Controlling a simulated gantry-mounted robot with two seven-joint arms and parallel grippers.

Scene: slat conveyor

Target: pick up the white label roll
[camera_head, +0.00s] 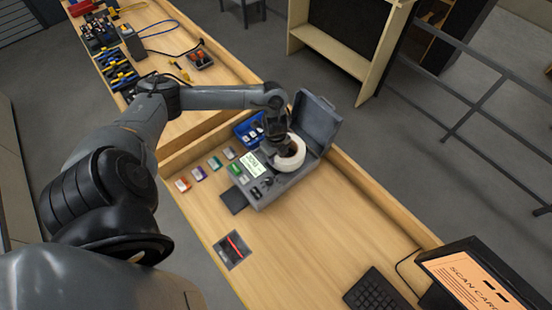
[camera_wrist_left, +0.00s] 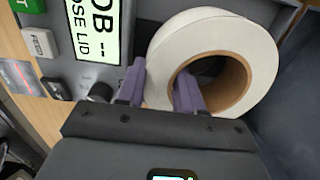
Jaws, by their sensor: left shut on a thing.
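The white label roll (camera_head: 293,161) is at the grey label printer (camera_head: 277,191), whose lid (camera_head: 316,120) stands open. In the left wrist view the roll (camera_wrist_left: 255,45) shows its brown cardboard core. My left gripper (camera_wrist_left: 160,88) is shut on the roll's wall, one purple finger inside the core and the other against the outside. In the head view the gripper (camera_head: 284,150) comes down on the roll from above and hides part of it. I cannot tell whether the roll still rests in the printer. My right gripper is not in view.
A blue bin (camera_head: 246,126) stands behind the printer. Several coloured cartridges lie to its left, including a purple one (camera_head: 200,173). A keyboard (camera_head: 376,292) and a monitor (camera_head: 480,278) stand at the lower right. Wooden bench top (camera_head: 310,230) between is clear.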

